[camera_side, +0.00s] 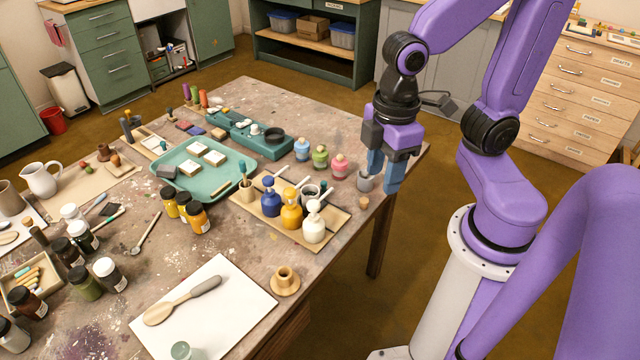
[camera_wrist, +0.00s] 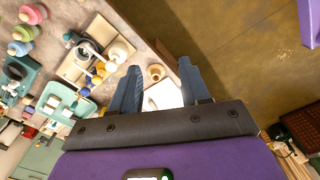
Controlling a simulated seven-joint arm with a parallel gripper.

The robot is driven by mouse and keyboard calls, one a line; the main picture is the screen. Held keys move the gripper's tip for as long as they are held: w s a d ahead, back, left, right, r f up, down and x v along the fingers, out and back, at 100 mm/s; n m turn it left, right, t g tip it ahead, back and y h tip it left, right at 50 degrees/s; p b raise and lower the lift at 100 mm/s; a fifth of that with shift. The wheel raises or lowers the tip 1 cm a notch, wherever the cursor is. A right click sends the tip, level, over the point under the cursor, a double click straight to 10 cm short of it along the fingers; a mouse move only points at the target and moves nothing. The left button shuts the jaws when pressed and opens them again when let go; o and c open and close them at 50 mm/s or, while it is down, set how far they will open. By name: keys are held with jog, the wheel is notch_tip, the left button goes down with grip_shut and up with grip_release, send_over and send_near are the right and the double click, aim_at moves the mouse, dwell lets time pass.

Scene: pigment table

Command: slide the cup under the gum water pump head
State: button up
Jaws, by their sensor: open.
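Pump bottles stand on a tan tray (camera_side: 330,238): a blue one (camera_side: 270,200), a yellow one (camera_side: 291,210) and a white one (camera_side: 314,226). No readable label shows which holds gum water. A dark-mouthed cup (camera_side: 310,192) stands behind them. In the wrist view, my open fingers (camera_wrist: 160,85) have no object gripped; the white pump bottle (camera_wrist: 120,52) is left of them.
Pink (camera_side: 340,166), green (camera_side: 320,157) and blue (camera_side: 302,150) round bottles stand left of my gripper. A small cork-like piece (camera_side: 364,203) lies near the table edge. A wooden holder (camera_side: 285,280) and white board (camera_side: 225,310) are at the front.

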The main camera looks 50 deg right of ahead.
jog(key=w+d+f+m, duration=0.2)
jog(key=w+d, duration=0.1)
jog(key=w, duration=1)
jog(key=m, duration=0.1)
send_near(324, 182)
notch_tip(324, 182, down, 8)
jog(key=shift+w+a+f, duration=0.1)
jog(key=shift+a+f, duration=0.05)
grip_shut()
